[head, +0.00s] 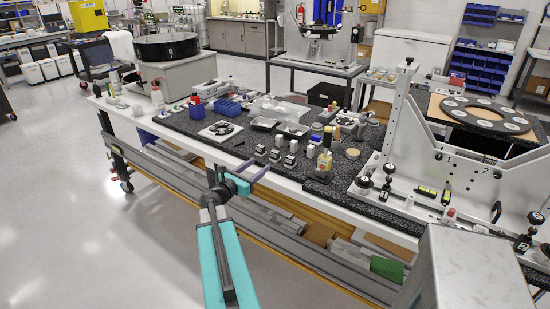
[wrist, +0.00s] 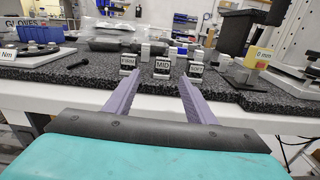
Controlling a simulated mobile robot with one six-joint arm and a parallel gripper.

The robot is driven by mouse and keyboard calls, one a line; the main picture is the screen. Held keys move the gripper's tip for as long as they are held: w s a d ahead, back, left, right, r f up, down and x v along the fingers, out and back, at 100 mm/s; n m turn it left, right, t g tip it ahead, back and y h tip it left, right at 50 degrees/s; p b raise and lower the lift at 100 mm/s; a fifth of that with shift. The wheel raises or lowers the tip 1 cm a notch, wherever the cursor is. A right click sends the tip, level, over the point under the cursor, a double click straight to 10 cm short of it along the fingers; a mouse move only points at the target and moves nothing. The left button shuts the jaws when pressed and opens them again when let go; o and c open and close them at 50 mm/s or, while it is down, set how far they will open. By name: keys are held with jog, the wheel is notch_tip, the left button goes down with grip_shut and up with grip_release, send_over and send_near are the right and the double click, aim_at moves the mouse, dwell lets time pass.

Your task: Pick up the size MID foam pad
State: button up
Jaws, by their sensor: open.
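The piece labelled MID (wrist: 162,65) stands upright near the front edge of the dark speckled slab, the middle one of three labelled pieces. In the head view it appears as the middle small block of the front row (head: 275,156). A piece marked FIRM (wrist: 128,63) stands to its left. A third labelled piece (wrist: 195,68), its text too small to read, stands to its right. Whether the foam itself is the labelled piece or a block behind it, I cannot tell. My gripper (wrist: 160,77) is open and empty, short of the row, with MID between its fingers in the wrist view.
More small white-and-dark blocks (wrist: 146,50) stand behind the labelled row. A black pin-like tool (wrist: 78,64) lies left on the slab. The white bench edge (wrist: 75,102) runs below.

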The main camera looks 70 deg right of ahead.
aim_at(272, 162)
jog(key=shift+s+d+r, duration=0.35)
jog(key=shift+r, duration=0.3)
jog(key=p+x, duration=0.2)
jog(key=x, duration=0.6)
jog(key=shift+r, duration=0.1)
jog(key=shift+s+d, duration=0.15)
jog(key=shift+d, duration=0.1)
jog(key=shift+d+p, duration=0.15)
jog(key=shift+p, duration=0.2)
jog(key=shift+p+x, duration=1.3)
jog(key=shift+x, duration=1.15)
jog(key=shift+s, duration=0.1)
jog(key=shift+c, duration=0.3)
jog(key=c, duration=1.1)
